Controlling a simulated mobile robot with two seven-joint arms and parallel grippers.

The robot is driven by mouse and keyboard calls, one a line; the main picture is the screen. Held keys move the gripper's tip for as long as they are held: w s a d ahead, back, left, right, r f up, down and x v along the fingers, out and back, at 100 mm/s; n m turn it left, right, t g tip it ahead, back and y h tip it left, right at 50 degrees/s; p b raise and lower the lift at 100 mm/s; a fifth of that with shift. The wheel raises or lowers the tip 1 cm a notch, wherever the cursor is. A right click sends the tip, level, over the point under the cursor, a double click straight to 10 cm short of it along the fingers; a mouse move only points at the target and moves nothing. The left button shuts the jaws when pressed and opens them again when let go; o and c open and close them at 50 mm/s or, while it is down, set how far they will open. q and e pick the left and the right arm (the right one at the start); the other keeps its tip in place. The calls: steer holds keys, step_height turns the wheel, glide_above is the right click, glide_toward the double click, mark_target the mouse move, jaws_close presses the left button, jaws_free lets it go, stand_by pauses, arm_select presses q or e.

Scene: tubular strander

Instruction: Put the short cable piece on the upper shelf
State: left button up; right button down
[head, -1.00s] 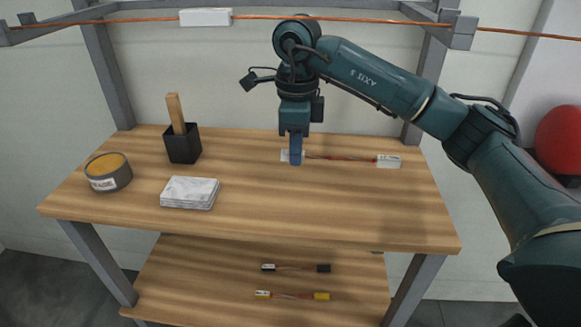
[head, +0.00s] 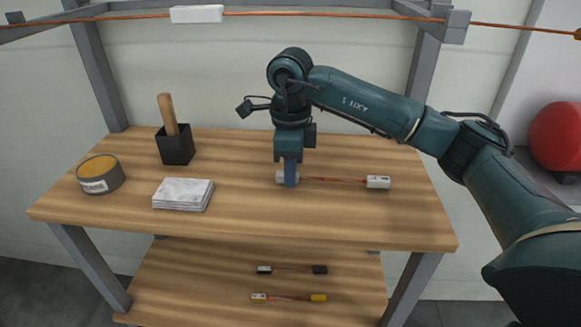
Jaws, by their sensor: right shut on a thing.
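My right gripper (head: 290,178) points down over the upper shelf (head: 330,225). It is shut on the left end of a short cable piece (head: 335,180) with white blocks at both ends and a thin reddish-copper middle. The piece runs to the right from the fingers, with its free white end (head: 378,182) in view. The fingers cover part of the held end. I cannot tell whether the piece touches the wood or hangs just above it. My left gripper is not in view.
On the lower shelf lie a cable piece with black ends (head: 292,270) and one with a yellow end (head: 289,298). The upper shelf also holds a tin (head: 101,185), a black holder (head: 176,150) with a wooden handle, and stacked white cloths (head: 183,195). The front right is clear.

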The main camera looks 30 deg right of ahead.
steer(key=shift+f, duration=0.1)
steer(key=c, duration=1.4)
jaws_free()
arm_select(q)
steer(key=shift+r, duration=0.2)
arm_select(e)
steer(key=shift+o, duration=0.2)
arm_select(q)
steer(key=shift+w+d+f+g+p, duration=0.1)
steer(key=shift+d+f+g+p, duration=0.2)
steer(key=shift+p, duration=0.45)
arm_select(e)
step_height(320, 180, up, 9)
steer(key=shift+f, duration=0.1)
